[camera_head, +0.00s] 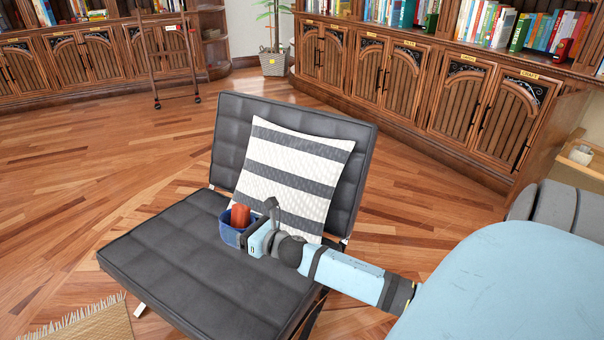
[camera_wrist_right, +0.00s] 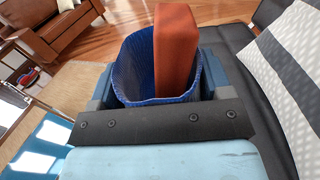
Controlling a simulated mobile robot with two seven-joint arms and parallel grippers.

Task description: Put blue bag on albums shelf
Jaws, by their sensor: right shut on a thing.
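A blue bag (camera_head: 229,233) with an orange-red block (camera_head: 240,215) standing in it is at the seat of the black chair, in front of the striped cushion. My right gripper (camera_head: 246,238) is at the bag, its arm coming in from the right. In the right wrist view the bag (camera_wrist_right: 134,62) sits between the two fingers of my right gripper (camera_wrist_right: 158,88), which is shut on it. The block (camera_wrist_right: 176,50) sticks up out of the bag there. I cannot tell whether the bag touches the seat. The albums shelf cannot be made out by its label. My left gripper is not in view.
The black chair (camera_head: 170,265) holds a striped cushion (camera_head: 290,170) against its backrest. Bookshelves with labelled wooden cabinets (camera_head: 400,75) line the back. A folding ladder (camera_head: 172,55) stands at the left shelves. Open wooden floor (camera_head: 90,165) lies between.

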